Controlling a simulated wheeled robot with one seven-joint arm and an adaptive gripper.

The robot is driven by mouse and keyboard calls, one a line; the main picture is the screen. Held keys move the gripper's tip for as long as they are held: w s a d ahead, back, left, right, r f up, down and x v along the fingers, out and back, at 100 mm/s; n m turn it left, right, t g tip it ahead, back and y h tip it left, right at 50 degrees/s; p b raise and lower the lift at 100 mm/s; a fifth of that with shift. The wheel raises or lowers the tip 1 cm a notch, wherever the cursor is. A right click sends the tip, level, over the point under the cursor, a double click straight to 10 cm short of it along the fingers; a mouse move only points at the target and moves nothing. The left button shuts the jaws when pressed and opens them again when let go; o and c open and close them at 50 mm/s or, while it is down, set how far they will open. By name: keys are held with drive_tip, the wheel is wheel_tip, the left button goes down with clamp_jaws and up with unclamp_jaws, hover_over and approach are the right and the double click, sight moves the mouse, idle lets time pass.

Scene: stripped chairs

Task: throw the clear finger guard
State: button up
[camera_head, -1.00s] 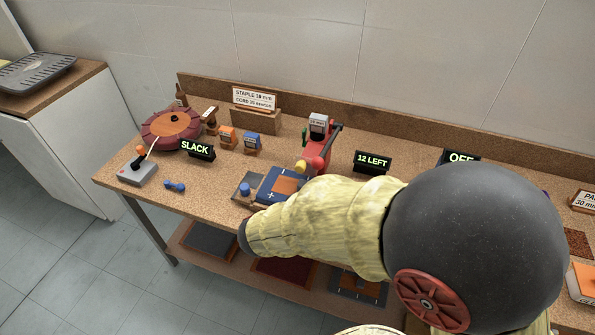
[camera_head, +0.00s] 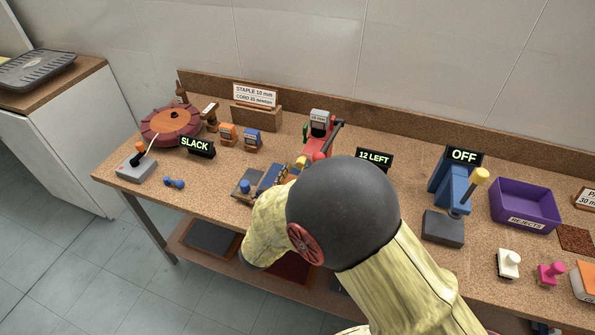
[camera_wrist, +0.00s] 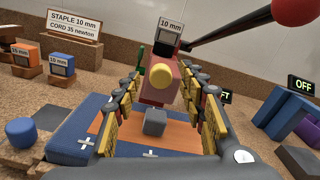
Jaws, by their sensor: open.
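A red stapling machine (camera_head: 314,147) stands toward the back of the bench, with a black lever ending in a red ball. In the wrist view the machine (camera_wrist: 153,92) is straight ahead, with a yellow knob (camera_wrist: 140,53) on its front and a green piece at its left. I cannot clearly make out a clear guard; the yellow knob may belong to it. My gripper (camera_wrist: 163,108) is open, its yellow-padded fingers spread on either side of the view below the knob. Nothing shows held. In the head view my arm partly hides the gripper (camera_head: 287,172).
A blue and orange pad (camera_wrist: 78,138) lies under my gripper, with a grey block (camera_wrist: 154,122) between the fingers. A "12 LEFT" sign (camera_head: 373,160) stands right of the machine. A blue press (camera_head: 452,187) and purple rejects bin (camera_head: 527,204) stand farther right.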

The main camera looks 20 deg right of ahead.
drive_tip(key=shift+w+d, duration=0.3)
drive_tip(key=shift+w, duration=0.05)
clamp_jaws()
idle(0.4)
idle(0.4)
